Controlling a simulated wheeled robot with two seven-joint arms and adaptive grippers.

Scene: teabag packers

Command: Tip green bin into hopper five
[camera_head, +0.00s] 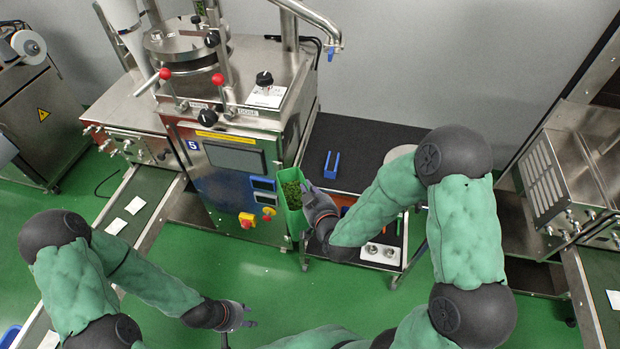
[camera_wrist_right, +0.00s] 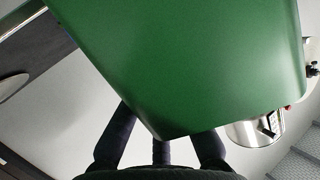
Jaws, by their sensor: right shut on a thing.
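The green bin (camera_head: 291,198), with green leaf-like contents, is held upright beside the right side of the machine marked 5. My right gripper (camera_head: 308,204) is shut on the bin's right side. In the right wrist view the bin (camera_wrist_right: 190,60) fills most of the picture, with the gripper fingers (camera_wrist_right: 160,145) at its lower edge. The hopper (camera_head: 185,50) is a round steel vessel with a lid-like top on the machine (camera_head: 222,150), above and left of the bin. My left gripper (camera_head: 240,316) is empty over the floor, and its fingers look apart.
A dark-topped cart (camera_head: 365,140) stands right of the machine, with a blue holder (camera_head: 331,165) on it. A conveyor (camera_head: 130,215) runs down at the left with white packets. Another steel machine (camera_head: 570,170) stands at the right. Green floor is open in front.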

